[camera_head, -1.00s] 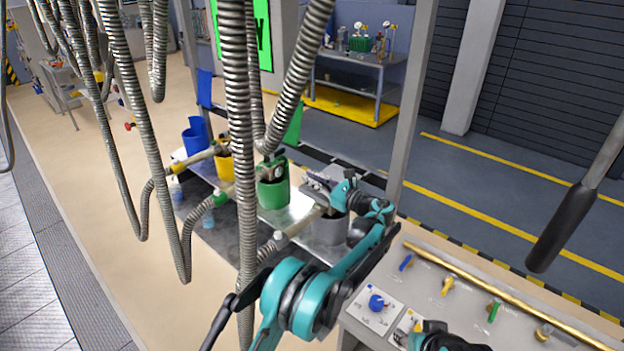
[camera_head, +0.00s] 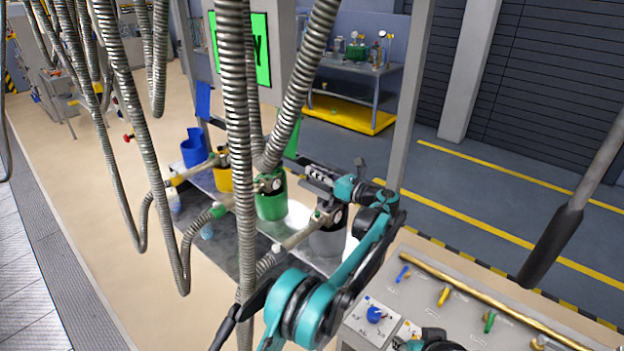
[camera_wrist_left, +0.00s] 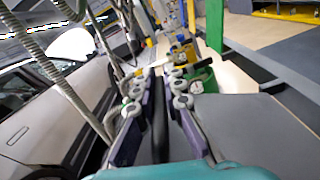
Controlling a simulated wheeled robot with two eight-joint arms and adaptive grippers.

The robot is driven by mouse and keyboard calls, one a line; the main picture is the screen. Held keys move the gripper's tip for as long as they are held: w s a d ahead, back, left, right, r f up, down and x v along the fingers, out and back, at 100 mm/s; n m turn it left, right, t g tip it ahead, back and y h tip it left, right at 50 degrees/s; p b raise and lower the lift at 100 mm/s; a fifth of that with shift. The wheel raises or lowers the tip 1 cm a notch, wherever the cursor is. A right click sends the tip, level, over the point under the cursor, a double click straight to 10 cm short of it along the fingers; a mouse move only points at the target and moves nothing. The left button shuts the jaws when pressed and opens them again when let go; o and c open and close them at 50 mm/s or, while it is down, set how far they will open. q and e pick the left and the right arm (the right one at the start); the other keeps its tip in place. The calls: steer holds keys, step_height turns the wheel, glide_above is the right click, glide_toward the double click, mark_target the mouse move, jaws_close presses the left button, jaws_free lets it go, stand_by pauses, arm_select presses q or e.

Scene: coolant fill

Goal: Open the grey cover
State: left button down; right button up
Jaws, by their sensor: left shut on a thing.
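The grey container (camera_head: 328,240) stands at the near end of a row of coloured containers in the head view, with its dark mouth showing. My left gripper (camera_head: 318,174) is above and behind that mouth. In the left wrist view the left gripper (camera_wrist_left: 158,92) is shut, with a dark bar between its fingers. A broad grey panel (camera_wrist_left: 258,135), which looks like the grey cover, lies close beside the fingers on the right. In the head view the cover is mostly hidden by the gripper. My right gripper (camera_head: 432,341) shows only partly at the bottom edge, jaws unclear.
Blue (camera_head: 195,150), yellow (camera_head: 223,178) and green (camera_head: 271,203) containers stand farther along the row. Ribbed hoses (camera_head: 240,130) hang in front. A panel with coloured levers (camera_head: 470,300) is at lower right, and a dark hanging handle (camera_head: 548,245) is above it.

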arm_select(q)
steer(key=shift+w+d+r+m+p, duration=0.4)
steer(key=shift+w+r+m, duration=0.1)
steer(key=shift+r+m, duration=0.15)
steer(key=shift+w+d+r+m+p, duration=0.35)
steer(key=shift+w+r+m, duration=0.1)
steer(key=shift+r+m, duration=0.15)
steer(key=c, duration=1.6)
jaws_free()
steer(key=v, duration=1.2)
